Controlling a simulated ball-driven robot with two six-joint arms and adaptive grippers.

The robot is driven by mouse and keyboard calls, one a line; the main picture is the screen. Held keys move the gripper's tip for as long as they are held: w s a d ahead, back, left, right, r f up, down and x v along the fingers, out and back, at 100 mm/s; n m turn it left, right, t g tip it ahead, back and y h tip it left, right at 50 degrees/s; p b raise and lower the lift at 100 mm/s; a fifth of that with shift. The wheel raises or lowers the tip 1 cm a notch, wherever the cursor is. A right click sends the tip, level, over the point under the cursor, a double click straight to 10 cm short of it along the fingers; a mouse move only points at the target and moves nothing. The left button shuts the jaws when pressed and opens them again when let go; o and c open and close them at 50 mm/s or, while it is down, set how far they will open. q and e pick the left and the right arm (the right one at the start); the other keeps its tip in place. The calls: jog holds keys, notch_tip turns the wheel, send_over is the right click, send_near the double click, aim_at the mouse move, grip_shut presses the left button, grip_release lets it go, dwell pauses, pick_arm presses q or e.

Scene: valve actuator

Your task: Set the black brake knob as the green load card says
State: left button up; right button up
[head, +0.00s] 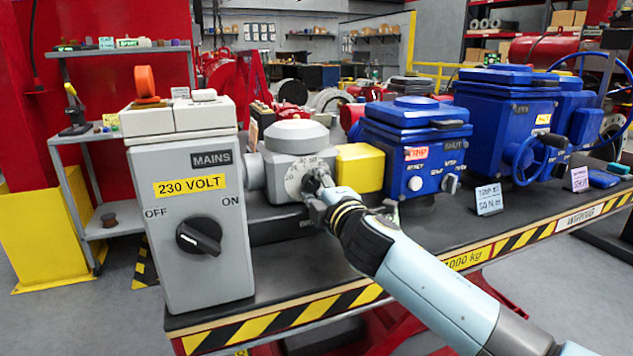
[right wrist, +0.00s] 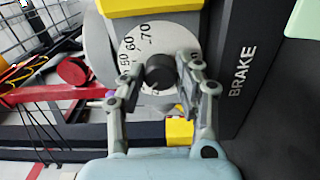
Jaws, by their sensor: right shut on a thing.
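The brake unit (head: 297,138) is a grey housing with a pale dial and a yellow block at its right. The black brake knob (right wrist: 159,72) sits at the centre of the numbered dial (right wrist: 133,45), where 50, 60 and 70 can be read. My right gripper (head: 318,185) is at the dial in the head view and mostly hides the knob. In the right wrist view its fingers (right wrist: 159,78) are shut on the knob's sides. The knob's pointer cannot be made out. A pale green piece (right wrist: 305,20), perhaps the load card, shows no writing. My left gripper is not in view.
A grey mains box (head: 190,260) with a black switch stands left of the brake unit. Blue actuators (head: 415,150) stand to the right. A light blue card (head: 489,199) and a purple-lettered card (head: 579,179) stand near the bench's striped front edge (head: 290,315).

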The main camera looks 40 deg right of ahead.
jog(key=n+p, duration=0.1)
jog(key=n, duration=0.3)
jog(key=shift+n+p, duration=0.45)
jog(key=shift+n, duration=0.75)
jog(key=shift+f, duration=0.1)
jog(key=o, duration=1.1)
jog(key=shift+o, duration=0.2)
jog(key=v, duration=1.2)
jog(key=shift+a, duration=0.1)
